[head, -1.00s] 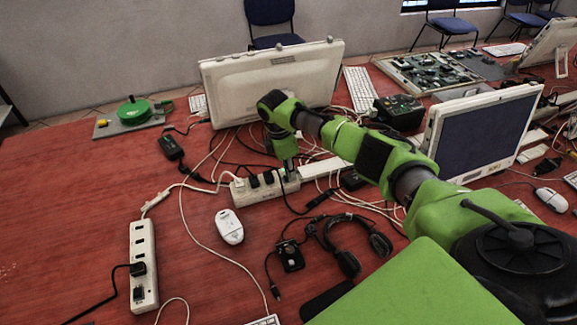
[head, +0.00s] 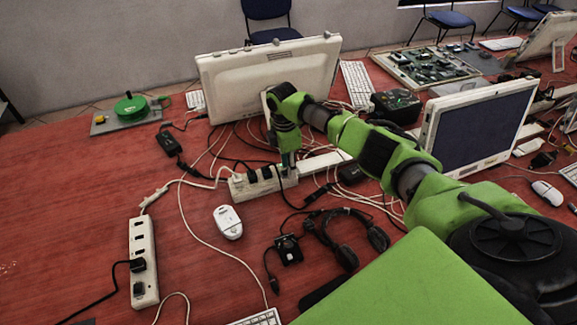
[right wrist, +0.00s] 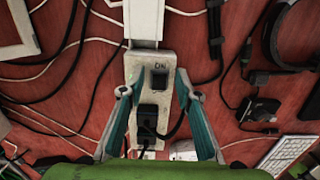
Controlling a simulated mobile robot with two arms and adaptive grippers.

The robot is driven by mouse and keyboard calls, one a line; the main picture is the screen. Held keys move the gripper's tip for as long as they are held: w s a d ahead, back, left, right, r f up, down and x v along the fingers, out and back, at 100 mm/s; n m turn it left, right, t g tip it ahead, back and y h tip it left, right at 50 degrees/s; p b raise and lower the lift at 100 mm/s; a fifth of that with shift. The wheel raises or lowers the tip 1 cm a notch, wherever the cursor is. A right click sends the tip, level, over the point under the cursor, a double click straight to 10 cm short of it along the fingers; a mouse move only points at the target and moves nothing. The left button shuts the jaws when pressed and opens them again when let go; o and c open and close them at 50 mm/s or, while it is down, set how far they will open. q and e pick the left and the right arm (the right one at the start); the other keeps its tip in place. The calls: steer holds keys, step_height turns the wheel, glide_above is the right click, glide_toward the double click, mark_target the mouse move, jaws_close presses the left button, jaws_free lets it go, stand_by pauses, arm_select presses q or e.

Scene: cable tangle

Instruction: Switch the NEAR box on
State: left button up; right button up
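A white power strip with several dark plugs (head: 252,186) lies mid-table in the head view. Another white strip (head: 143,245) lies nearer to me at lower left, with a black plug in it. I read no NEAR label on either. My right gripper (head: 288,164) points down at the right end of the middle strip. In the right wrist view, my right gripper (right wrist: 159,95) is open, its fingers apart on either side of a strip end. That end carries a dark switch (right wrist: 159,78) marked ON and a black plug (right wrist: 148,118). The switch's position is unclear. My left gripper is out of view.
Loose cables surround the middle strip. A white mouse (head: 228,222), a black headset (head: 347,238) and a small black device (head: 288,250) lie in front. Monitors (head: 268,75) stand behind and at right (head: 480,125). The red table is clear at far left.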

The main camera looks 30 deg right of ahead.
mark_target(286, 171)
step_height(286, 171, up, 12)
steer(key=shift+a, duration=0.35)
steer(key=shift+f, duration=0.2)
stand_by(0.3)
